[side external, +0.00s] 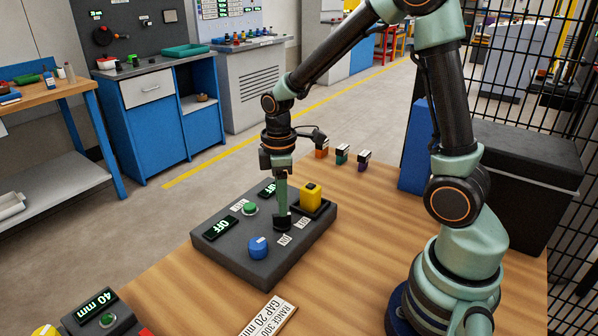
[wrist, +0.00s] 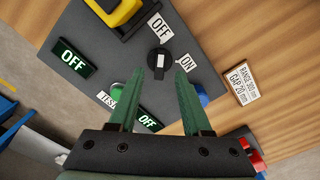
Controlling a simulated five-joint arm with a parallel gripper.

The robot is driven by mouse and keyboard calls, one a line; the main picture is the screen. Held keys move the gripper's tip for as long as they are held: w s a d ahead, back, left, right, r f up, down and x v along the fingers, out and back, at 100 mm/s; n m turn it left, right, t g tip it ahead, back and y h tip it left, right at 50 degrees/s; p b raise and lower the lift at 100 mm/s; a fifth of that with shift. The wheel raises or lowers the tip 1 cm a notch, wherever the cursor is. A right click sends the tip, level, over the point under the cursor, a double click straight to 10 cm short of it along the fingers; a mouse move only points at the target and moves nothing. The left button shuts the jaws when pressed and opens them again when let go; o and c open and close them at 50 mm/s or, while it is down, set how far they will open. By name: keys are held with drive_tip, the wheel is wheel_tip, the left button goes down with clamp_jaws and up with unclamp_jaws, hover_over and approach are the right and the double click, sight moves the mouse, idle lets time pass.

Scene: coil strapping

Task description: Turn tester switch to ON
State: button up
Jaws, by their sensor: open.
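The grey tester box (side external: 230,255) lies on the wooden table. Its black rotary switch (wrist: 158,58) sits between the OFF label (wrist: 159,26) and the ON label (wrist: 187,62); which label it points to I cannot make out. The two displays (side external: 221,228) (wrist: 74,59) both read OFF. My gripper (side external: 282,212) points down over the switch. In the wrist view its green fingers (wrist: 171,65) are open, with the switch around and just beyond their tips; contact cannot be told. In the side view the fingers hide much of the switch.
A yellow block (side external: 311,195) sits in a black socket on the box. A green button (side external: 250,208) and a blue knob (side external: 258,247) stand close to my gripper. A range plate (side external: 269,316) lies on the table. Several small blocks (side external: 342,153) stand behind.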

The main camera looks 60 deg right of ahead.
sight(282, 220)
drive_tip(key=shift+f, duration=1.95)
clamp_jaws()
